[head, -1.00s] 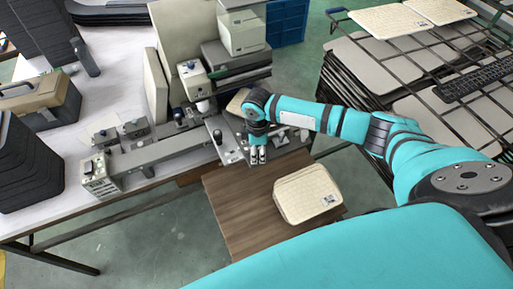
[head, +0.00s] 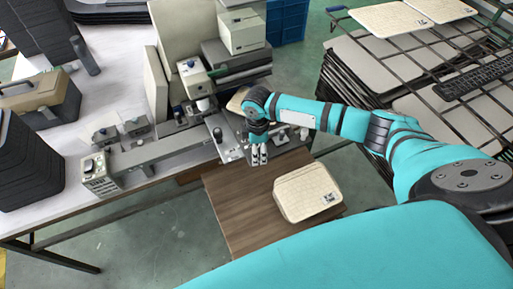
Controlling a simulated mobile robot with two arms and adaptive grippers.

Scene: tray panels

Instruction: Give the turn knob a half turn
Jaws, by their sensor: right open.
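My right gripper (head: 260,160) points down just above the far edge of the brown wooden table, at the right end of the grey machine (head: 150,157). It is open and empty, with a narrow gap between its pale fingertips. A small black knob (head: 217,134) stands on the metal plate to the left of the gripper, apart from it. Another dark knob (head: 178,115) sits further left on the machine. I cannot tell which of these is the turn knob. My wrist and forearm hide part of the machine's right end. My left gripper is not in view.
A beige panel (head: 308,193) lies on the brown wooden table (head: 235,215). A black wire rack (head: 450,75) with panels stands at right. Dark stacked trays (head: 28,165) and a tan case (head: 40,100) occupy the left of the white workbench (head: 110,50).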

